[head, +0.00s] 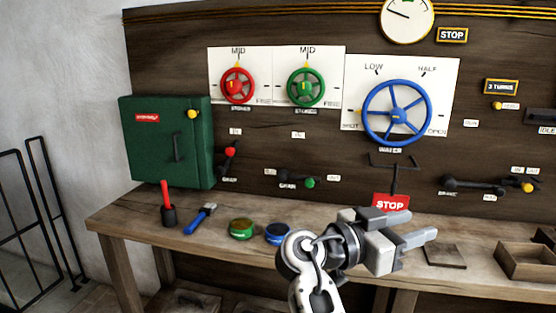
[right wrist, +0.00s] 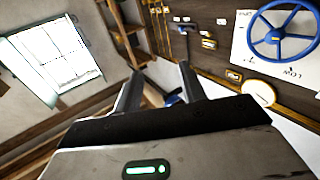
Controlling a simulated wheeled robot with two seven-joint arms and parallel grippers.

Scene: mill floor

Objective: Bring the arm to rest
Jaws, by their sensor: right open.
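My right gripper (head: 420,228) is over the front of the bench in the head view, with its fingers pointing right. Its two fingers are apart and nothing shows between them. It also shows in the right wrist view (right wrist: 157,85), with open, empty fingers against the far wall and shelving. The gripper appears apart from the bench top and the wall controls. My left gripper is not in view.
A wooden bench (head: 130,220) carries a red-handled tool (head: 166,200), a blue brush (head: 200,220), a green tin (head: 241,229), a blue tin (head: 278,233) and an open wooden box (head: 525,262). A blue wheel (head: 370,118) and a red stop sign (head: 390,204) are behind the gripper.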

